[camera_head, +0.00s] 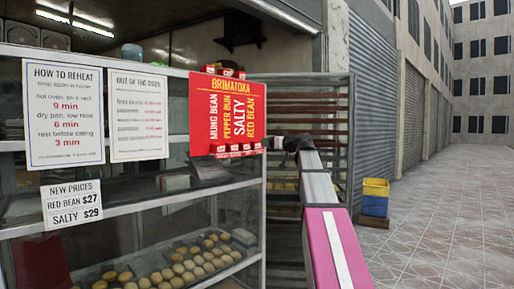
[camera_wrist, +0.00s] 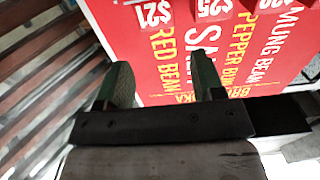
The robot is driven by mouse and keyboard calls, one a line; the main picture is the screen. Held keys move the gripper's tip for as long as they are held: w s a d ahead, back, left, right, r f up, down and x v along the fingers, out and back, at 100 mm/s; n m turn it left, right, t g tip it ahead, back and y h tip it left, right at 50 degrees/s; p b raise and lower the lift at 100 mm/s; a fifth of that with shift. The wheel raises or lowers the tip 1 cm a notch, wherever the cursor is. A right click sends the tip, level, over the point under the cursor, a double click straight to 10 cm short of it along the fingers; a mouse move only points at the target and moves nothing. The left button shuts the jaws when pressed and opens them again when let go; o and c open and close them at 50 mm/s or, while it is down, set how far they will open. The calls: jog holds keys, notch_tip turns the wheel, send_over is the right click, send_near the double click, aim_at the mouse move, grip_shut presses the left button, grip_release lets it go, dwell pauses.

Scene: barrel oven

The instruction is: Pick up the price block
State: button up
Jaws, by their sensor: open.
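Small red price blocks with white figures line the lower edge of the red menu sign (camera_head: 228,105). In the head view they show as a row (camera_head: 238,149), too small to read. In the wrist view a block marked $21 (camera_wrist: 160,12) is by the RED BEAN column and one marked $25 (camera_wrist: 212,8) is beside it. My gripper (camera_head: 284,143) is just right of the sign. In the wrist view it (camera_wrist: 163,80) is open and empty, with its fingers in front of the sign, apart from the blocks.
The sign hangs on a glass display case (camera_head: 150,222) with buns on trays (camera_head: 180,264). A slatted rack (camera_head: 335,120) stands close behind my gripper. Yellow and blue crates (camera_head: 375,205) stand right of the rack. The paved street (camera_head: 450,220) is clear.

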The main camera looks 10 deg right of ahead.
aim_at(254, 146)
jog(key=x, duration=1)
jog(key=shift+w+f, duration=0.15)
jog(key=shift+w, duration=0.25)
jog(key=c, duration=0.7)
